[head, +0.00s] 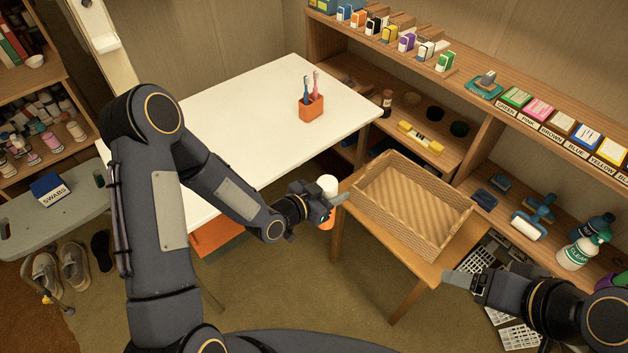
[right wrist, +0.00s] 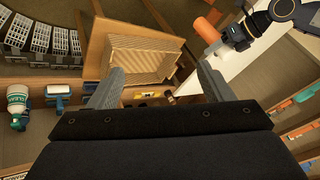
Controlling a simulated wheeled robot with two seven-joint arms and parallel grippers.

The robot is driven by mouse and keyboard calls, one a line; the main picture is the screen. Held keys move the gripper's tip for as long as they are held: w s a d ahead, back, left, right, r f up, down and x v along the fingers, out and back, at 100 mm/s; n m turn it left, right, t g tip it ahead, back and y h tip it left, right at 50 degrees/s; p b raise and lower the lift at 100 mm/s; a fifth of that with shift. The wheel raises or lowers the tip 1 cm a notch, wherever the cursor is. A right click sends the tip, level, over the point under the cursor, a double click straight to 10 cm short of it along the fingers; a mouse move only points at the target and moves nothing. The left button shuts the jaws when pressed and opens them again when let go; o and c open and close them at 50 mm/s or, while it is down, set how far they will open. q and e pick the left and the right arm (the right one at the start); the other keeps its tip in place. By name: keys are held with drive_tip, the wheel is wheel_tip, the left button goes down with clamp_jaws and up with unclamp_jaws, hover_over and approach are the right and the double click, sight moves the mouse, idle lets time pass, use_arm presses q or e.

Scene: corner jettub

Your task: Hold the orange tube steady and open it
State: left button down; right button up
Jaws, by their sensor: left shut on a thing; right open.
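The orange tube (head: 327,222) stands upright in the head view, with a white cap (head: 328,183) on top. My left gripper (head: 332,205) is shut around it and holds it in the air between the white table and the wooden stand. The orange tube (right wrist: 206,29) also shows in the right wrist view, near the top, beside my left gripper. My right gripper (head: 464,281) is at the lower right of the head view, apart from the tube. In the right wrist view its two fingers (right wrist: 160,85) are spread with nothing between them.
An empty wicker tray (head: 447,245) sits on a small wooden stand right of the tube. A white table (head: 235,105) carries an orange toothbrush holder (head: 312,107). Shelves (head: 395,55) with boxes, stamps and a spray bottle (head: 577,250) line the right side.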

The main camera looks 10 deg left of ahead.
drive_tip(key=w+a+r+g+h, duration=0.1)
drive_tip(key=w+a+r+g, duration=0.1)
drive_tip(key=w+r, duration=0.45)
drive_tip(key=m+g+h, duration=0.3)
drive_tip(key=m+g, duration=0.1)
drive_tip(key=m, duration=0.3)
hover_over(325, 181)
wheel_tip(325, 181, down, 6)
drive_tip(key=r, duration=0.1)
wheel_tip(325, 181, down, 12)
drive_tip(key=shift+s+a+f, duration=0.1)
drive_tip(key=shift+s+a, duration=0.05)
drive_tip(key=shift+c, duration=0.4)
drive_tip(key=c, duration=1.1)
drive_tip(key=n, duration=0.3)
drive_tip(key=shift+t, duration=0.3)
